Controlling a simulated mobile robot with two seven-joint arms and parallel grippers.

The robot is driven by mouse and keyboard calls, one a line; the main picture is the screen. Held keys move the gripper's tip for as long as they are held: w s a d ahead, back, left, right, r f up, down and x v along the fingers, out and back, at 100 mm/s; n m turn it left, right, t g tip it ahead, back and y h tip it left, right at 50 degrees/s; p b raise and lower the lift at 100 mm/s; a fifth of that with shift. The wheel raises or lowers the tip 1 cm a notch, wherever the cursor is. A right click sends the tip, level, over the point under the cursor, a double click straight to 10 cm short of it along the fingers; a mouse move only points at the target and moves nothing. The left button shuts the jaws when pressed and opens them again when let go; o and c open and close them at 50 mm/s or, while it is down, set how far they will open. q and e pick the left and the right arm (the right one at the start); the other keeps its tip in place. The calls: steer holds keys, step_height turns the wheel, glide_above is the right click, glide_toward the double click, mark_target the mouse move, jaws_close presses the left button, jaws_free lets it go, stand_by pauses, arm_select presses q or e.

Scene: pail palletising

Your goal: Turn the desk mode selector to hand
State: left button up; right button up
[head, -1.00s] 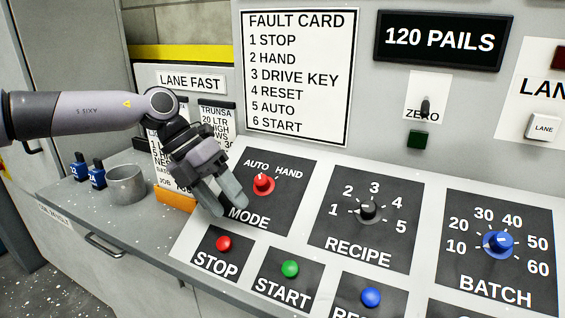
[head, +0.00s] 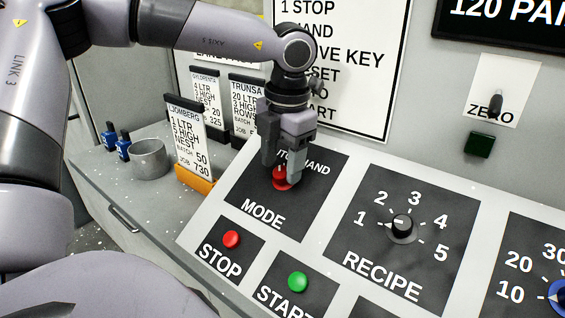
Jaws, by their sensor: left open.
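The red mode selector (head: 281,179) is on the dark MODE panel (head: 262,215) of the desk. Its base shows just below my left gripper (head: 284,164). The gripper points down over the selector, with its fingers open around or just above the knob; I cannot tell whether they touch it. The fingers hide the knob's upper part and part of the AUTO label, so which way it points is unclear. The HAND label (head: 316,167) shows to the right of the fingers. My right gripper is not in view.
The red STOP button (head: 231,239) and green START button (head: 298,282) are in front of the selector. The RECIPE knob (head: 403,227) is to the right. Job cards (head: 189,143), a grey cup (head: 150,158) and the fault card (head: 372,70) are behind or left.

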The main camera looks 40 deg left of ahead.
arm_select(q)
steer(key=shift+f, duration=0.5)
steer(key=c, duration=1.1)
steer(key=shift+o, duration=0.2)
